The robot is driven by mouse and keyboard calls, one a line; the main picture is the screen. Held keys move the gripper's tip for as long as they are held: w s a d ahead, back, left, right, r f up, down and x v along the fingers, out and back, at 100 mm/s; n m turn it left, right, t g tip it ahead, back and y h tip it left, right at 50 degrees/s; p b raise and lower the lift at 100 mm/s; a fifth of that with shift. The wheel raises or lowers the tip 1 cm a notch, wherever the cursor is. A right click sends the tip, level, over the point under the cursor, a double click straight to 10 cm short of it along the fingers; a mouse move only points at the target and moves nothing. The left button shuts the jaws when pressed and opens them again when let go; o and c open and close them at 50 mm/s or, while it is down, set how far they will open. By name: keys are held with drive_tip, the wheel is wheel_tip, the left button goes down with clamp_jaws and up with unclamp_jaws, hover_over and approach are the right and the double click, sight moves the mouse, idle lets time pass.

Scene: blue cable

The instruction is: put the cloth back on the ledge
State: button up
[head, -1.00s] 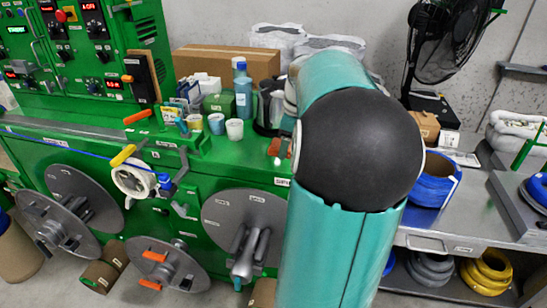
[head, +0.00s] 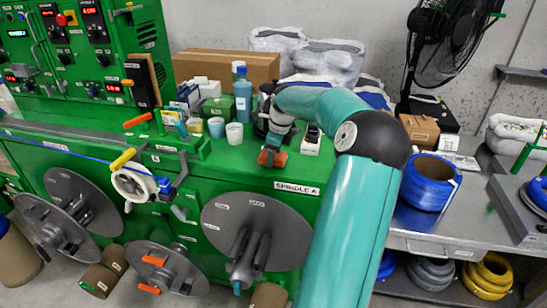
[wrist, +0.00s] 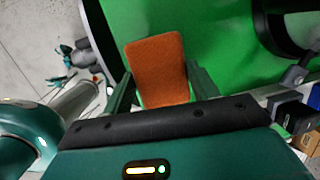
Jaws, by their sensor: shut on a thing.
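The cloth is a small orange-brown rectangular pad (head: 272,158) at the front edge of the green ledge (head: 250,182), above the "SPINDLE A" label. My gripper (head: 273,149) is shut on it from above. In the wrist view the cloth (wrist: 157,68) sits between the two fingers of my gripper (wrist: 158,88), its flat face to the camera, with green machine surface beyond it. I cannot tell whether the cloth touches the ledge or hangs just above it.
A black-and-white device (head: 311,140) stands just right. Spindle discs (head: 256,228) project below the ledge front.

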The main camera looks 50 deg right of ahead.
drive_tip(key=shift+x, duration=0.8)
drive_tip(key=shift+s, duration=0.3)
drive_tip(key=o, duration=1.3)
drive_tip(key=shift+f, duration=0.1)
